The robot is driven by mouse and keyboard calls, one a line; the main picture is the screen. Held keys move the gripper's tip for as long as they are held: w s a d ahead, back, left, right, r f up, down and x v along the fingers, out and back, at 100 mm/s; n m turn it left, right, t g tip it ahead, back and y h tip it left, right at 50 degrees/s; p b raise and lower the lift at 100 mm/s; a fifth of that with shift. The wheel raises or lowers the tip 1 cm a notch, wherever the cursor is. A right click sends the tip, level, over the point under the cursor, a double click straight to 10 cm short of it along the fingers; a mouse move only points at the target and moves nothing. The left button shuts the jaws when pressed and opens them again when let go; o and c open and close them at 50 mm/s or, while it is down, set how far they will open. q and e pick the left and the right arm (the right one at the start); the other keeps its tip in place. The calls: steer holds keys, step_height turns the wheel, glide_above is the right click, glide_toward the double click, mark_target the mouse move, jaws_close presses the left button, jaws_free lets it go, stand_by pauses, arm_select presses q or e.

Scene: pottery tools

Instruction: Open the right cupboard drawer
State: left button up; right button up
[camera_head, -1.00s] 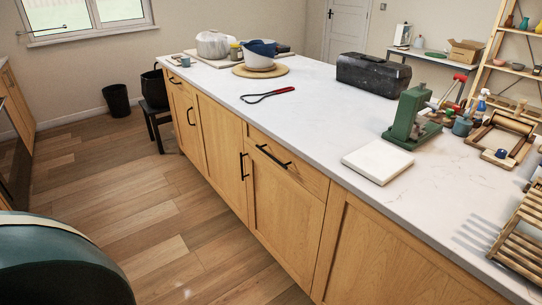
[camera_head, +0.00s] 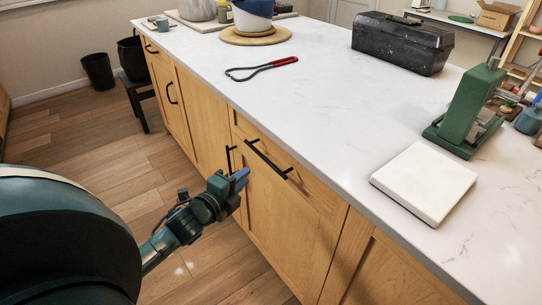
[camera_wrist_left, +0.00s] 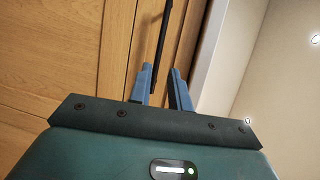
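The right cupboard drawer (camera_head: 307,179) is a shallow wooden front just under the white countertop, flush with the cupboard. Its black bar handle (camera_head: 266,159) runs along the front. My left gripper (camera_head: 242,176) is in front of the cupboard, left of and slightly below the drawer handle in the head view. In the left wrist view, its two blue fingers (camera_wrist_left: 163,88) are apart with nothing held between them. A black bar handle (camera_wrist_left: 163,35) shows beyond the fingertips, roughly in line with their gap. My right gripper is not in view.
A vertical door handle (camera_head: 229,160) is close to the left gripper. The countertop (camera_head: 330,110) carries a white slab (camera_head: 424,182), a green press (camera_head: 468,115), a black toolbox (camera_head: 402,43) and a red-handled tool (camera_head: 262,68). Floor beside the cupboard is clear.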

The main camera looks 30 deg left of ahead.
mark_target(266, 158)
arm_select(q)
steer(key=w, duration=0.4)
steer(key=w+f, duration=0.1)
steer(key=w, duration=0.2)
steer(key=w+f, duration=0.1)
steer(key=w, duration=0.3)
steer(key=shift+w+b, duration=0.35)
steer(key=shift+f, duration=0.1)
jaws_close()
